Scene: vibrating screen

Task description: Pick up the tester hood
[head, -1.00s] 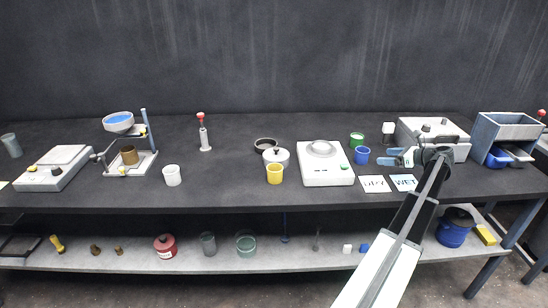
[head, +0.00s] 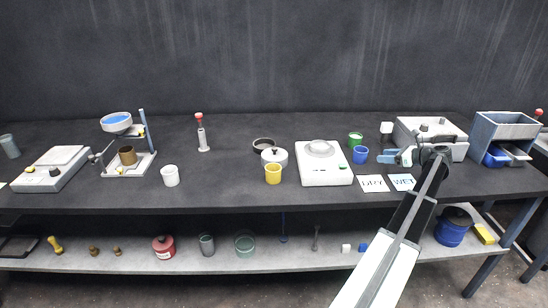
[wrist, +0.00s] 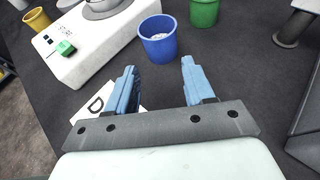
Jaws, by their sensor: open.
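A white round cover with a dark knob (head: 274,156), which looks like the tester hood, sits on the bench left of the white tester (head: 325,174). The tester has a round pale top and a green button; it also shows at the upper left of the wrist view (wrist: 88,62). My gripper (head: 386,158) is open and empty, to the right of the tester and well away from the hood. In the wrist view its blue fingers (wrist: 158,68) are apart, with the blue cup beyond them. The hood is not identifiable in the wrist view.
A yellow cup (head: 273,175) stands close in front of the hood, and a dark ring-shaped dish (head: 263,145) behind it. A blue cup (head: 360,155) and green cup (head: 355,139) stand right of the tester. DRY (head: 373,184) and WET (head: 403,182) cards lie near the front edge.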

